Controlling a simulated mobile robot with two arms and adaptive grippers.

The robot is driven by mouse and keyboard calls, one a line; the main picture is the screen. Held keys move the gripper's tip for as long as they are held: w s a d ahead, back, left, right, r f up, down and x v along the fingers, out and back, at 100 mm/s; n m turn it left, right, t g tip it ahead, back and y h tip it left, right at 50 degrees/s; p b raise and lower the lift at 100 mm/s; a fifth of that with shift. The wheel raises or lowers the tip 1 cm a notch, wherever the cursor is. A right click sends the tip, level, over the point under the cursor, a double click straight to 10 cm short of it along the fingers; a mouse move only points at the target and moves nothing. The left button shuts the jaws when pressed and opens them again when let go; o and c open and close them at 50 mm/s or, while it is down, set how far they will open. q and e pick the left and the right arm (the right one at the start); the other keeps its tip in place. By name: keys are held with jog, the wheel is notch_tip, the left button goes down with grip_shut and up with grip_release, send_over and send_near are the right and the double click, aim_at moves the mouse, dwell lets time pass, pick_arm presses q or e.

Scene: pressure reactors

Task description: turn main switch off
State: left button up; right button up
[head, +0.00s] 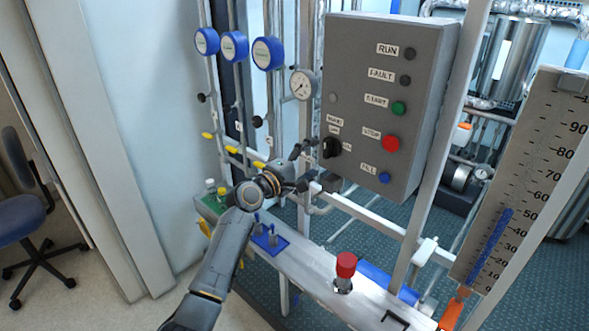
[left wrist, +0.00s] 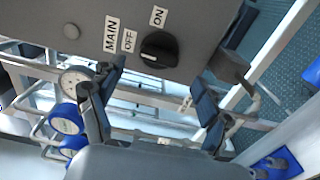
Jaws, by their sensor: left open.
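The main switch (head: 331,147) is a black rotary knob at the lower left of the grey control box's front. It also shows in the left wrist view (left wrist: 159,48), beside the labels MAIN, OFF and ON. I cannot tell for sure which label its pointer marks. My left gripper (head: 306,168) is open and empty, just left of and a little below the knob in the head view. In the left wrist view its two fingers (left wrist: 158,85) are spread apart, with the knob beyond them and between their directions. No contact shows. My right gripper is out of view.
The grey control box (head: 372,62) carries a green START button (head: 399,108), a red STOP button (head: 391,144) and a blue FILL button (head: 384,178). Pipes with yellow handles and a gauge (head: 303,84) stand left. A red-topped valve (head: 345,268) rises from the bench below.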

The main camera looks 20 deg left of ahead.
pick_arm(q)
jog(key=v, duration=0.7)
jog(key=shift+s, duration=0.3)
jog(key=shift+a, duration=0.1)
